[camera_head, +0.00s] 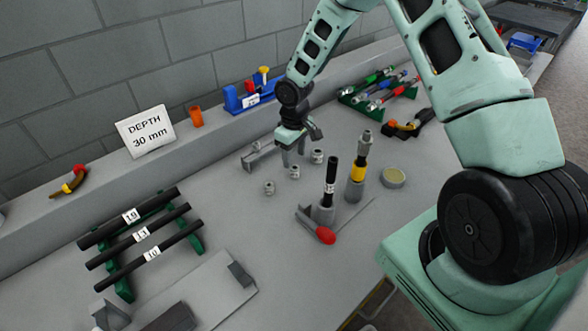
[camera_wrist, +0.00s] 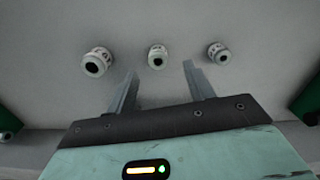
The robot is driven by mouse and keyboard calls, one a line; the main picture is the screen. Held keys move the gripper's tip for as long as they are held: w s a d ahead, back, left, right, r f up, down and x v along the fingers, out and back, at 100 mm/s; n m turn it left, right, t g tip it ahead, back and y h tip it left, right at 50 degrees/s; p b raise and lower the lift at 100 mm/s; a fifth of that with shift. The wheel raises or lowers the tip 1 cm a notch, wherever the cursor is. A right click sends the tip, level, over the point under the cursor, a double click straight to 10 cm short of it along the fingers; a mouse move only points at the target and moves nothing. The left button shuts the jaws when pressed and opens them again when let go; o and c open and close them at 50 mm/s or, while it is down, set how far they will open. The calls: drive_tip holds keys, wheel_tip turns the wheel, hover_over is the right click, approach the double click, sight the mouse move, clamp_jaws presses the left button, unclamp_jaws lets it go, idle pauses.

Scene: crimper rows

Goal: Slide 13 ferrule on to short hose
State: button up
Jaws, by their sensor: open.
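Three small grey ferrules stand in a row on the bench: a near one (camera_head: 269,187), a middle one (camera_head: 295,172) and a far one (camera_head: 317,156). Their markings are too small to read. In the wrist view they are a large one (camera_wrist: 97,62) at left, a middle one (camera_wrist: 157,57) and a smaller one (camera_wrist: 218,53) at right. My gripper (camera_head: 293,155) is open and empty, low over the row; in the wrist view the middle ferrule lies just beyond and between its fingertips (camera_wrist: 160,72). A short black hose (camera_head: 331,175) with a white label stands upright in a grey clamp (camera_head: 323,214).
The clamp has a red handle (camera_head: 326,235). Long hoses (camera_head: 140,235) lie on a green rack at left. A sign (camera_head: 146,131) reads "DEPTH 30 mm".

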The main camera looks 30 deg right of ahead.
sight(295, 168)
drive_tip(key=shift+w+d+f+p, duration=0.1)
drive_tip(key=shift+f+p, duration=0.4)
drive_tip(key=shift+f, duration=1.1)
drive_tip(key=shift+w+d+f+p, duration=0.1)
drive_tip(key=shift+f+p, duration=0.4)
drive_tip(key=shift+f, duration=1.05)
drive_tip(key=c, duration=1.1)
